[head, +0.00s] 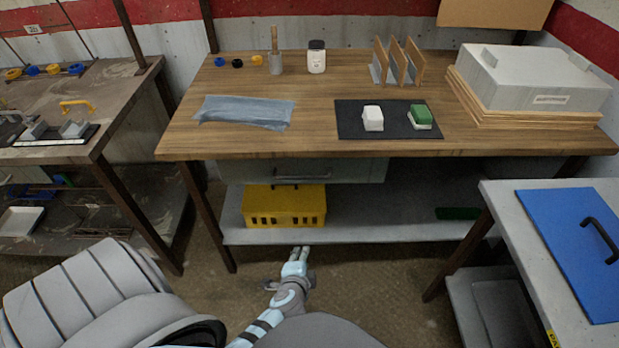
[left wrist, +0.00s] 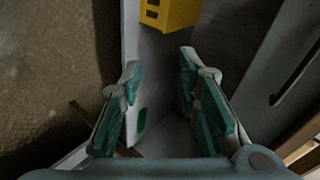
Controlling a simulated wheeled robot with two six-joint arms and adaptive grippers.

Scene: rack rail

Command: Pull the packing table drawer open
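The packing table (head: 400,146) has a grey drawer (head: 345,171) under its wooden top. A dark bar handle (head: 300,177) runs along the drawer's front. The drawer looks shut. My left gripper (head: 299,253) is below and in front of the drawer, near the front edge of the lower shelf, apart from the handle. In the left wrist view its two teal-padded fingers (left wrist: 160,66) are spread with nothing between them. The drawer front (left wrist: 262,75) with its handle (left wrist: 296,74) shows there to the right of the fingers. My right gripper is not in view.
A yellow crate (head: 285,207) and a green item (head: 458,213) sit on the lower shelf (head: 380,231). A side table (head: 508,250) with a blue panel (head: 570,250) stands at the right. A cluttered table (head: 100,115) stands at the left. Floor in front is clear.

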